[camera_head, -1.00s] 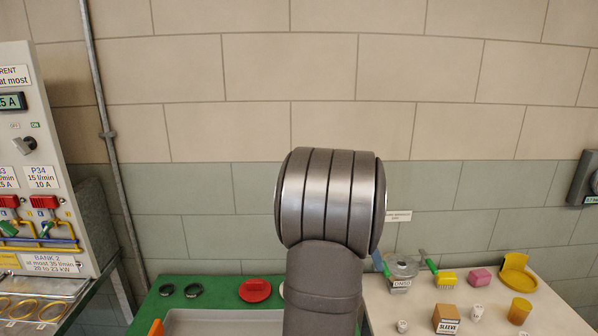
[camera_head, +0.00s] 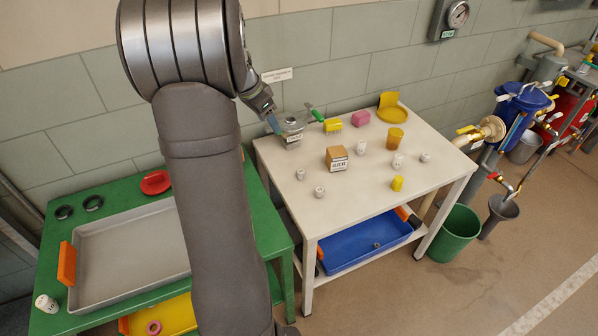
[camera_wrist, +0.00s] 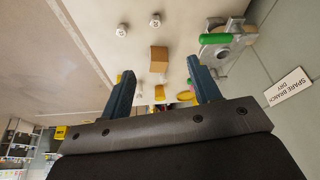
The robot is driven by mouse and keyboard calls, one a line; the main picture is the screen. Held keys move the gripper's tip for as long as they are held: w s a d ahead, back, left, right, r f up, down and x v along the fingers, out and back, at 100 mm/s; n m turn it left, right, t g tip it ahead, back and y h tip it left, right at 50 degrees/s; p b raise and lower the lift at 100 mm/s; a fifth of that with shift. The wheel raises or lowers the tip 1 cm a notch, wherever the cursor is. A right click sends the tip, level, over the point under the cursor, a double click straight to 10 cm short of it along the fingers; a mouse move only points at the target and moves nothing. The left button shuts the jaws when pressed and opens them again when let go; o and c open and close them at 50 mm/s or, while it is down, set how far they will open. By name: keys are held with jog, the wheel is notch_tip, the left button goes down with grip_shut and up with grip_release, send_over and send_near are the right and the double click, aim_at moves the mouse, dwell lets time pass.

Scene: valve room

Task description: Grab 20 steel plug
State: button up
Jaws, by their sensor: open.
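Several small whitish cylinders with dark marks stand on the white table (camera_head: 290,220); the marks are too small to read, so I cannot tell which is the 20 steel plug. Two are at the front left, one (camera_head: 300,174) and another (camera_head: 319,192). Others stand farther right, one (camera_head: 361,147), one (camera_head: 397,160) and one (camera_head: 425,157). The wrist view shows two, one (camera_wrist: 121,30) and one (camera_wrist: 154,20). My gripper (camera_wrist: 160,85) is open and empty, with blue fingers apart above the table. In the head view its blue fingertip shows near the table's back left corner.
A grey tray (camera_head: 130,245) lies on the green table. The white table's front is mostly clear.

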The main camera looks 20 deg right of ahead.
aim_at(301, 172)
jog(key=s+d+f+n+t+y, duration=0.1)
jog(key=s+d+f+n, duration=0.1)
jog(key=d+f+n, duration=0.15)
jog(key=s+d+f+n+t, duration=0.1)
jog(key=s+d+f+n, duration=0.1)
jog(key=f, duration=0.3)
jog(key=x, duration=1.7)
jog(key=shift+w+d+f, duration=0.1)
jog(key=shift+f, duration=0.05)
jog(key=shift+c, duration=0.5)
jog(key=c, duration=1.1)
